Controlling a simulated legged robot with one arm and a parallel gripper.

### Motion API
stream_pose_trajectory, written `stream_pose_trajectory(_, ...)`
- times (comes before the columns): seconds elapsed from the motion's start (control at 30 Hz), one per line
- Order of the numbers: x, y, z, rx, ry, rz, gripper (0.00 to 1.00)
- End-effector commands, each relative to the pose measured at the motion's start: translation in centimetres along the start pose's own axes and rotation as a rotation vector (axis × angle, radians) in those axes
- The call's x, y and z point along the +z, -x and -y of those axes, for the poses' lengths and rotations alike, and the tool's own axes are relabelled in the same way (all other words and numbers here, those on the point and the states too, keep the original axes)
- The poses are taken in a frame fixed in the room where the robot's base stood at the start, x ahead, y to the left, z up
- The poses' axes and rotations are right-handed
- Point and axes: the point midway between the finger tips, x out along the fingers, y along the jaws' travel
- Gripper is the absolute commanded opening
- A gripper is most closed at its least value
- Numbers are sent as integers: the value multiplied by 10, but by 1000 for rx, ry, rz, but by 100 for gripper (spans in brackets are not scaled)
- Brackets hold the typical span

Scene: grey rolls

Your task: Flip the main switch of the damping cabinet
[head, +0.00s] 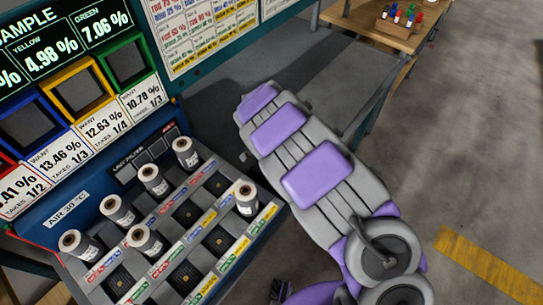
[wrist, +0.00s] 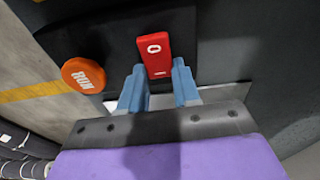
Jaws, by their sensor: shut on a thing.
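In the wrist view a red switch (wrist: 154,52) with a white ring mark near its top and a white bar below it stands on a dark panel (wrist: 217,40), which I take as the damping cabinet. My gripper (wrist: 158,67) has its two blue fingers on either side of the switch's lower part, shut on it. The switch's lower end lies between the fingers. In the head view my purple and grey arm reaches up and away, and its fingers, the switch and the cabinet cannot be made out.
An orange RUN button (wrist: 83,75) sits left of the switch. In the head view, several white-and-dark rolls (head: 154,180) stand in a slotted rack (head: 190,238) at left. A wooden table (head: 372,22) with small bottles (head: 402,14) is at the back. Floor at right is clear.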

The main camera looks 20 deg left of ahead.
Motion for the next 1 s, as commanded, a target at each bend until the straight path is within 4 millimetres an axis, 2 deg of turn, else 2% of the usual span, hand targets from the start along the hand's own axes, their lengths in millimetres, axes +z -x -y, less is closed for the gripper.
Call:
stream_pose_trajectory(0.1,5,3,0,1,6,-118,1)
stream_pose_trajectory(0.3,7,3,2,-3,4,-227,1)
stream_pose_trajectory(0.7,7,4,2,-5,-1,-247,1)
stream_pose_trajectory(0.73,7,4,2,-5,0,-247,35)
stream_pose_trajectory(0.97,7,4,0,-3,0,-246,57)
stream_pose_trajectory(1.0,7,4,0,-3,-1,-246,57)
